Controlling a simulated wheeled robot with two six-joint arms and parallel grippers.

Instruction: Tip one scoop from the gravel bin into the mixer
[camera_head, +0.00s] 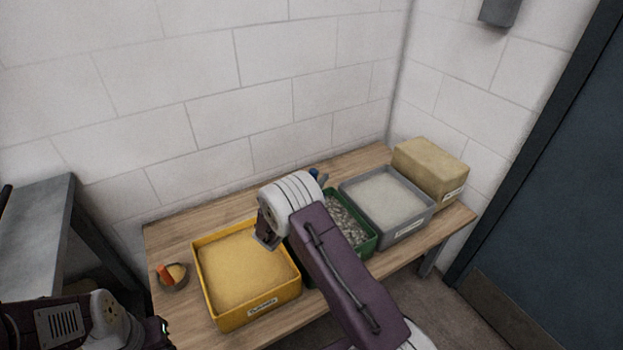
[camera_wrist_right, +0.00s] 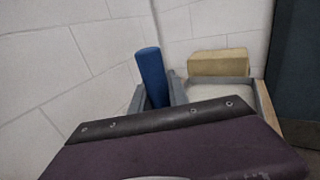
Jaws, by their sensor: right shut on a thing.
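The gravel bin (camera_head: 370,243) is a green tray of grey gravel on the wooden bench, partly hidden by my right arm. My right gripper (camera_wrist_right: 155,98) is shut on a blue upright handle (camera_wrist_right: 151,72), which looks like the scoop's. The handle's top also shows in the head view (camera_head: 314,172), just behind my right wrist near the back of the gravel bin. The scoop's bowl is hidden, so I cannot tell whether it holds gravel. My left arm is at the lower left, with its gripper fingers out of view. I see no mixer in either view.
A yellow bin of sand-like material (camera_head: 206,290) stands left of the gravel bin. A grey bin of pale powder (camera_head: 402,238) and a tan block (camera_head: 430,170) stand right. A grey table (camera_head: 38,205) is further left.

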